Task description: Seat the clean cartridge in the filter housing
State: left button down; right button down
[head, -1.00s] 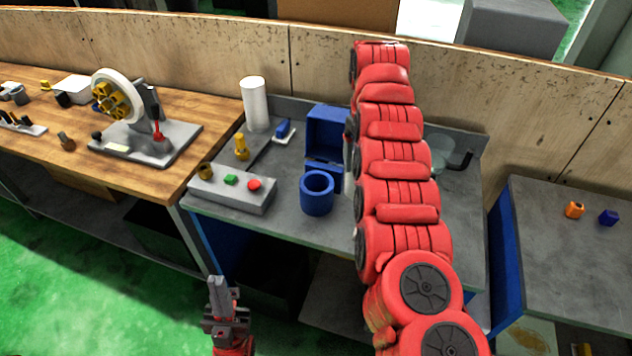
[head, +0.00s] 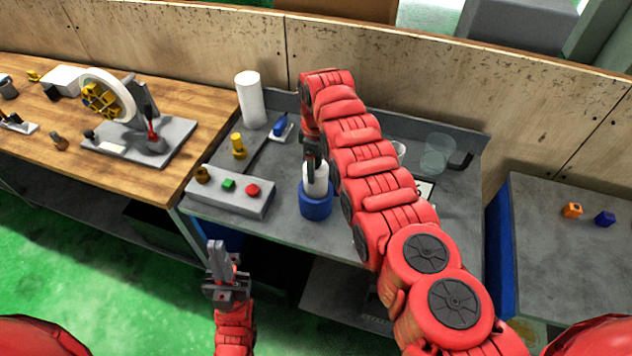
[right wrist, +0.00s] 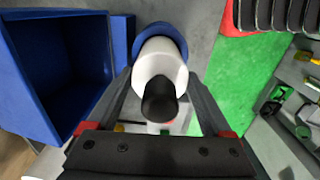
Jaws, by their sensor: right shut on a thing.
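The clean cartridge (head: 315,178) is a white cylinder with a dark knob (right wrist: 159,100) on its end. My right gripper (head: 312,155) is shut on it from above; in the right wrist view the fingers flank the knob. The filter housing (head: 316,208) is a blue open cup on the grey bench. The cartridge stands upright over its mouth, its lower end at or inside the rim; how deep is hidden. The housing's blue rim shows behind the cartridge in the right wrist view (right wrist: 160,30). My left gripper (head: 217,262) is empty in front of the bench; its finger gap is unclear.
A grey control box (head: 230,192) with coloured buttons stands left of the housing. A white cylinder (head: 250,100) stands at the back left. A clear beaker (head: 438,153) stands right of my right arm.

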notch_tip(320, 180, down, 6)
jog(key=b, duration=0.5)
jog(key=shift+f, duration=0.25)
jog(key=shift+r, duration=0.15)
grip_release()
